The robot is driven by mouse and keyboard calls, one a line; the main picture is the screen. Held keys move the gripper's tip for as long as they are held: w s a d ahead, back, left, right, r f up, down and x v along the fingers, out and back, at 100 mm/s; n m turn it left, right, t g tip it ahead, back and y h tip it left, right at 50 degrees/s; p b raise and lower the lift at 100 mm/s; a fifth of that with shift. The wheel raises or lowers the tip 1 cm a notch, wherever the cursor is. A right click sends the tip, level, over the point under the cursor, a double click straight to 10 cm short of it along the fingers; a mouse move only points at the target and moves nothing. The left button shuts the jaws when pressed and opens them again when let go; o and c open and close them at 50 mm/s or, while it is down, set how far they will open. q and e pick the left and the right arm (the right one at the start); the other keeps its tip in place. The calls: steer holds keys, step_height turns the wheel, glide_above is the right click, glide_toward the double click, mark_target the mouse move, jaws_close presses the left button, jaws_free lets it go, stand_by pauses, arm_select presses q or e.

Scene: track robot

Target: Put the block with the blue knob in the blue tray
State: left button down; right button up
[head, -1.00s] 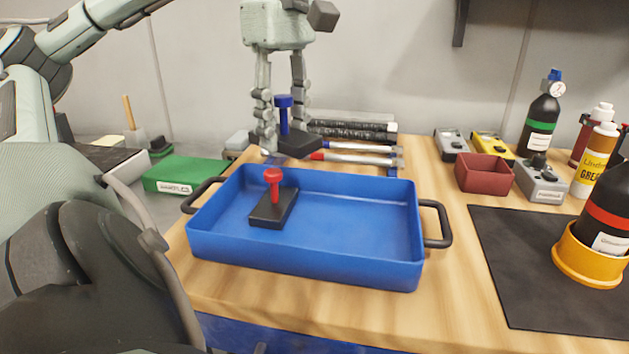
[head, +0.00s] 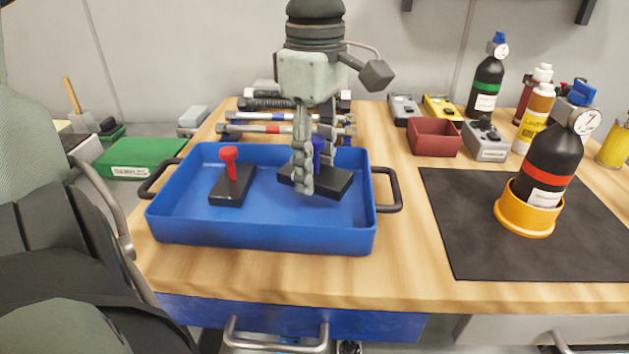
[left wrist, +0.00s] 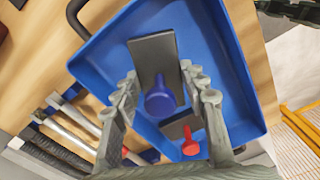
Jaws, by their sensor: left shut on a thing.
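The block with the blue knob (head: 338,184) is inside the outline of the blue tray (head: 260,240), in its right half. My left gripper (head: 313,172) is over the tray and shut on the blue knob, which is partly hidden by a finger. The left wrist view shows the blue knob (left wrist: 160,99) between the fingers, with the dark base beyond it. I cannot tell whether the base touches the tray floor. A block with a red knob (head: 231,184) stands in the tray's left half. My right gripper is not in view.
A green box (head: 140,157) lies left of the tray. Several tools lie behind it. A dark red bin (head: 435,138) and a grey device (head: 485,142) stand right. A black mat (head: 480,250) carries a bottle in a yellow ring holder (head: 527,215).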

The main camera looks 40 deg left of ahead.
mark_target(315, 172)
arm_select(q)
steer(key=shift+f, duration=1.8)
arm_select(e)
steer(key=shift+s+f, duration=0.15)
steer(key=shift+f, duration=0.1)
arm_select(q)
steer(key=shift+f, duration=0.1)
steer(key=shift+f, duration=0.1)
steer(key=c, duration=0.9)
jaws_free()
steer(key=shift+o, duration=0.2)
steer(key=shift+r, duration=0.25)
step_height(315, 172, up, 11)
steer(key=shift+f+p, duration=0.1)
steer(key=shift+p, duration=0.2)
steer(key=shift+r, duration=0.5)
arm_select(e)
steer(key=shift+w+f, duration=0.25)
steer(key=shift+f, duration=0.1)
